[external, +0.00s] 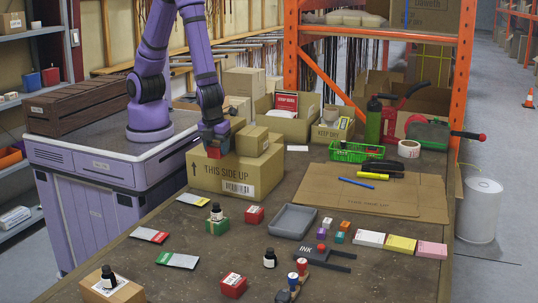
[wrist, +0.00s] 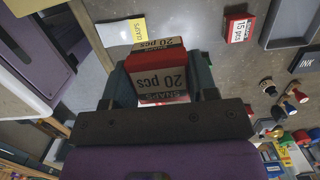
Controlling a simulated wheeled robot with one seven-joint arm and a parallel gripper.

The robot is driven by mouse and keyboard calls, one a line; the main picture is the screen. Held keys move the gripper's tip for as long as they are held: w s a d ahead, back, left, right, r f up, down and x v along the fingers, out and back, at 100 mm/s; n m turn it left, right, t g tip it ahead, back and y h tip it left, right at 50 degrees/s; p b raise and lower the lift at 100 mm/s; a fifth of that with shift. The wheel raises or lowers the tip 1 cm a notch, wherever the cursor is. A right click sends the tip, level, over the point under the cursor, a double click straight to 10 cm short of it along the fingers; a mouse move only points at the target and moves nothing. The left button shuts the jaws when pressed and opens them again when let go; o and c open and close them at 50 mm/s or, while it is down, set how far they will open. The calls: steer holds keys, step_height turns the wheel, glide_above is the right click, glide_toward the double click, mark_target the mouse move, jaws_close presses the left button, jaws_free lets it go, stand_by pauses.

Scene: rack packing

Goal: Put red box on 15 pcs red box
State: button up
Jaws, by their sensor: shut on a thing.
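My gripper (external: 214,148) is shut on a red box, which shows as a small red patch between the fingers in the external view. In the wrist view the held red box (wrist: 150,70) carries a label reading 20 pcs and sits between my gripper's fingers (wrist: 160,80). In the external view it appears in front of or above the large cardboard carton. The 15 pcs red box (wrist: 238,24) is at the upper right in the wrist view, apart from my gripper. It appears to be the red box (external: 255,215) beside the grey tray. Another red box (external: 233,285) stands nearer the front.
The carton (external: 237,178) with smaller boxes on top stands by my gripper. Flat cards (external: 178,260) and an ink pad (external: 317,252) lie around.

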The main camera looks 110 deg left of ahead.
step_height(320, 180, down, 9)
glide_above(255, 209)
steer(key=shift+s+d+f, duration=0.15)
steer(key=shift+f, duration=2.25)
steer(key=shift+f, duration=0.15)
steer(key=o, duration=1)
steer(key=shift+c, duration=0.2)
